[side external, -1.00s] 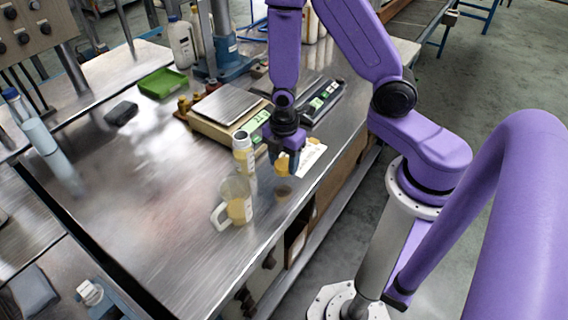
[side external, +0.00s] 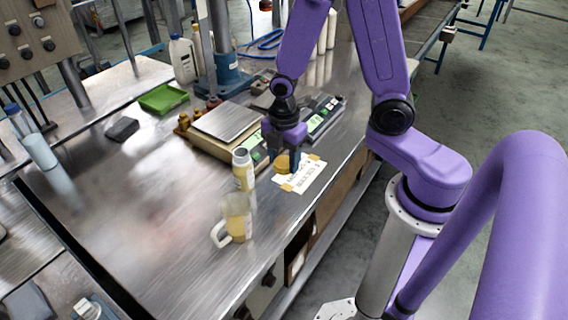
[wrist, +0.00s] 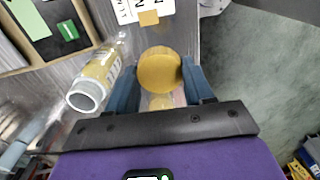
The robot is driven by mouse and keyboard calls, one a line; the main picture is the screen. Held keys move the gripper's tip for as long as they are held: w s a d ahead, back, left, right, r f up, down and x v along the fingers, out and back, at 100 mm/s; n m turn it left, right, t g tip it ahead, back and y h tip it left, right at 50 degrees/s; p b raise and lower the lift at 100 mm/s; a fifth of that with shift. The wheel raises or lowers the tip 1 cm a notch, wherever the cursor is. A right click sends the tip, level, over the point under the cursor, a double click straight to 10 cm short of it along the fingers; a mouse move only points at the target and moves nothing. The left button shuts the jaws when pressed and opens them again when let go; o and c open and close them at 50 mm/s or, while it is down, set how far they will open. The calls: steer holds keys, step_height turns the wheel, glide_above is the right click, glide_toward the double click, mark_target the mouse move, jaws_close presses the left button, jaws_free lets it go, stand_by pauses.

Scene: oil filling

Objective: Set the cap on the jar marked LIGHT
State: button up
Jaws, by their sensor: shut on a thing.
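My gripper (side external: 285,152) is shut on a round gold-yellow cap (wrist: 159,71), which sits between the two blue fingers in the wrist view. The cap is held above the table near its front edge. A slim jar (side external: 243,172) with yellow content and a pale label stands left of my gripper in the side view. In the wrist view the jar (wrist: 100,76) shows an open, uncapped mouth with a white rim, left of the fingers and apart from them. I cannot read the marking on its label.
A clear handled jug (side external: 237,217) with yellow liquid stands in front of the jar. A scale (side external: 226,122) and a second device (side external: 323,117) stand behind. A printed paper sheet (side external: 302,177) lies at the table edge.

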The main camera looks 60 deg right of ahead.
step_height(320, 180, up, 11)
glide_above(241, 152)
step_height(241, 152, down, 4)
steer(key=shift+r, duration=0.1)
steer(key=shift+f, duration=2.2)
steer(key=shift+f, duration=1.05)
stand_by(1.9)
steer(key=o, duration=1.4)
steer(key=shift+w, duration=0.1)
